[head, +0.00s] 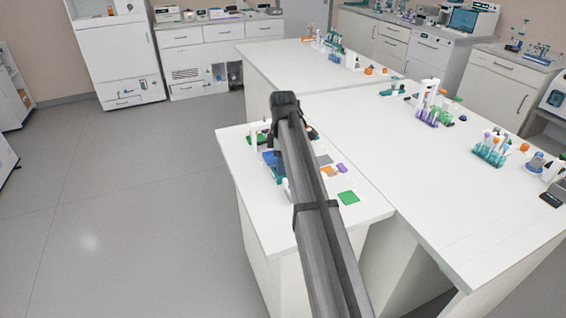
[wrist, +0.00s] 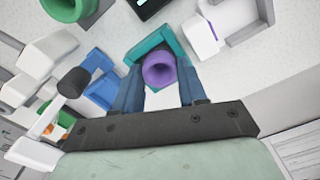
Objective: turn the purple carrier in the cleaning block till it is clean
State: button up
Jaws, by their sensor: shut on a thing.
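In the head view my arm hides the carrier and the fingertips.
In the wrist view a blue block (wrist: 103,88) and a dark-knobbed piece (wrist: 74,82) stand close at left. A green ring (wrist: 68,8) is at upper left, a white block (wrist: 204,36) at right. In the head view a green square (head: 348,198) lies on the small table.

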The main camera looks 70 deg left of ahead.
jog(key=m, duration=0.6)
jog(key=shift+m, duration=0.4)
jog(key=m, duration=0.6)
jog(key=n, duration=1.2)
jog(key=shift+n, duration=0.4)
jog(key=m, duration=0.6)
jog(key=shift+m, duration=0.3)
jog(key=m, duration=0.6)
